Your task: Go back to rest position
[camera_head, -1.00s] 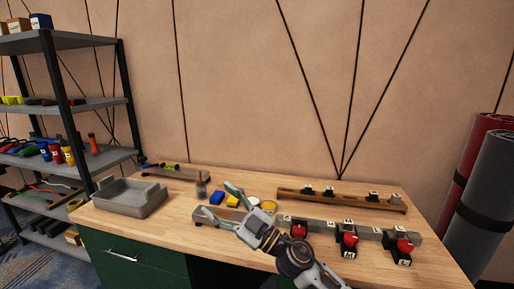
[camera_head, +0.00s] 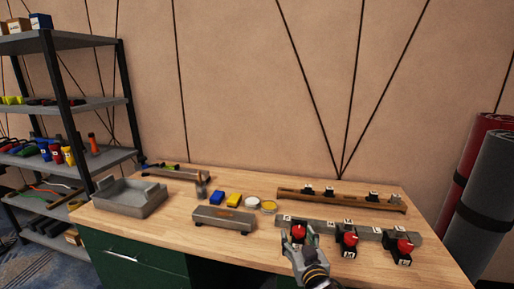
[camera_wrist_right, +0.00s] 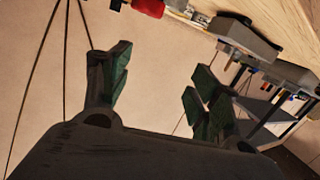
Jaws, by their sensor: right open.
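My right gripper (camera_head: 300,240) is in the head view at the front of the table, beside the leftmost red-topped black block (camera_head: 298,231) and partly overlapping it in the picture. In the right wrist view its two green-padded fingers (camera_wrist_right: 155,95) are spread wide with nothing between them. I cannot tell from the head view whether it touches the block. My left gripper is not in view.
The wooden table (camera_head: 170,222) holds a grey tray (camera_head: 130,208), a grey box (camera_head: 223,221), blue and yellow blocks, a brown rail (camera_head: 340,200) and a grey rail with more red-topped blocks (camera_head: 347,240). A shelf (camera_head: 85,42) stands left; rolled mats (camera_head: 483,185) stand right.

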